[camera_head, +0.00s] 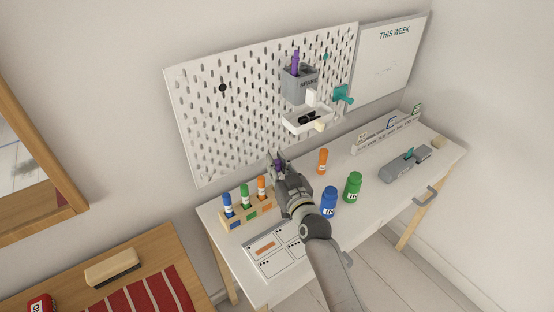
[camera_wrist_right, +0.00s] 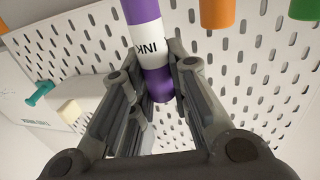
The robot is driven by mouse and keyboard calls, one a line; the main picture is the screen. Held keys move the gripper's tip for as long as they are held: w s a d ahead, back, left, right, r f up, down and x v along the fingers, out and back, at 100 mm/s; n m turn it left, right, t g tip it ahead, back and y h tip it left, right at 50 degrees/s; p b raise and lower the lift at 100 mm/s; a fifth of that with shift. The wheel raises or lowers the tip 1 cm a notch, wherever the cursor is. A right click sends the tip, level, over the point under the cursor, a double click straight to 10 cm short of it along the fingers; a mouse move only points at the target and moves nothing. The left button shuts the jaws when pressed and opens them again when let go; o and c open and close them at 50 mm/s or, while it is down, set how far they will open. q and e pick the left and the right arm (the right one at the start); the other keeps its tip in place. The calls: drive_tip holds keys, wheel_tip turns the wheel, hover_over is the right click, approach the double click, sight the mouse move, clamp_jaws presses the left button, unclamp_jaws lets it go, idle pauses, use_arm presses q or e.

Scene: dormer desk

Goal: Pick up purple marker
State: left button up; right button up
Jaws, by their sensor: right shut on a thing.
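A purple marker (camera_wrist_right: 148,45) with a white label reading INK is between the fingers of my right gripper in the right wrist view. My right gripper (camera_head: 279,163) is shut on it, above and beside the right end of the wooden marker rack (camera_head: 256,217). In the head view only a small purple part shows at the fingertips; the rest is hidden by the gripper. Another purple item (camera_head: 295,60) stands in the grey SPARE cup (camera_head: 299,87) on the pegboard. My left gripper is not in view.
The rack holds blue (camera_head: 227,203), green (camera_head: 245,196) and orange (camera_head: 262,188) markers. An orange marker (camera_head: 322,161), a blue bottle (camera_head: 329,201) and a green bottle (camera_head: 353,187) stand on the desk. The pegboard (camera_head: 215,130) and its small tray (camera_head: 306,126) are close behind.

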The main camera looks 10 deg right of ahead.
drive_tip(key=s+a+r+p, duration=0.2)
drive_tip(key=s+r+p, duration=0.6)
drive_tip(key=s+p, duration=0.4)
drive_tip(key=shift+s+a, duration=0.15)
idle(0.4)
